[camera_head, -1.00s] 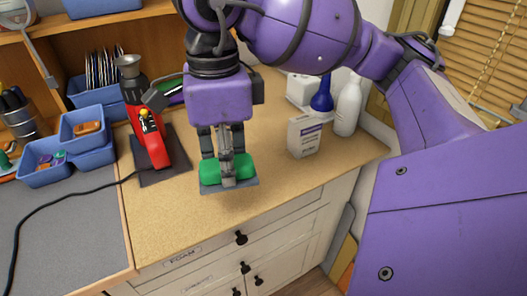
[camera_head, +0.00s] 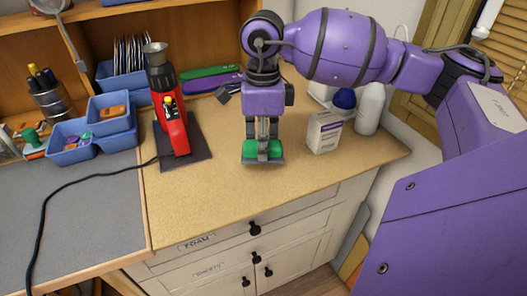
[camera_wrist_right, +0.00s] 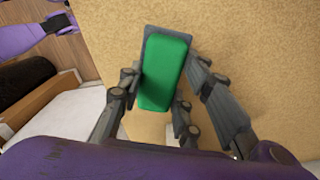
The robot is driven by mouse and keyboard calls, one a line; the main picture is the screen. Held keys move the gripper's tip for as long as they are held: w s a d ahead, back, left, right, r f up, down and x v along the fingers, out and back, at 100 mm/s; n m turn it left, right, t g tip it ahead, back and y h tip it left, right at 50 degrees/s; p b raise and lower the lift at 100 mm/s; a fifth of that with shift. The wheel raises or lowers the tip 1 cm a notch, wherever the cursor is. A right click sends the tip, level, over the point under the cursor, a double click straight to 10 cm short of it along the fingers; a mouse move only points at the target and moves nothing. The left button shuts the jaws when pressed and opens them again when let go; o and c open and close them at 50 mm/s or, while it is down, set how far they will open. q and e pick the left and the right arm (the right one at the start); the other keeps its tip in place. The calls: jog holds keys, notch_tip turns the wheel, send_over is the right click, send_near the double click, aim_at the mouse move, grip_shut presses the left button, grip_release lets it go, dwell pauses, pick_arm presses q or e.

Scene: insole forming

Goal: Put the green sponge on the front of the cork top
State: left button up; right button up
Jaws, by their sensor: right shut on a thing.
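My right gripper (camera_head: 262,140) is shut on the green sponge (camera_head: 255,152), a small green block with a grey underside. In the right wrist view the sponge (camera_wrist_right: 165,72) lies between the fingers, its grey layer showing around its edge. The sponge is over the cork top (camera_head: 230,200), some way back from the front edge. Whether it touches the cork cannot be told. My left gripper does not show in the head view; a purple and grey part of mine at the upper left of the right wrist view may belong to it.
A red tool (camera_head: 172,128) stands on a dark pad left of the sponge. A white box (camera_head: 324,132) and a white bottle (camera_head: 370,108) stand to the right. Blue bins (camera_head: 110,113) are at the left. The front strip of cork is clear.

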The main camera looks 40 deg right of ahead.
jog(key=shift+w+d+f, duration=0.1)
jog(key=shift+d+f, duration=0.05)
jog(key=shift+f, duration=0.05)
jog(key=shift+w+d+f, duration=0.1)
jog(key=shift+f, duration=0.8)
jog(key=shift+w+d+f, duration=0.1)
jog(key=shift+f, duration=0.8)
jog(key=shift+f, duration=0.25)
jog(key=o, duration=1.2)
jog(key=shift+r, duration=0.1)
jog(key=shift+r, duration=3.9)
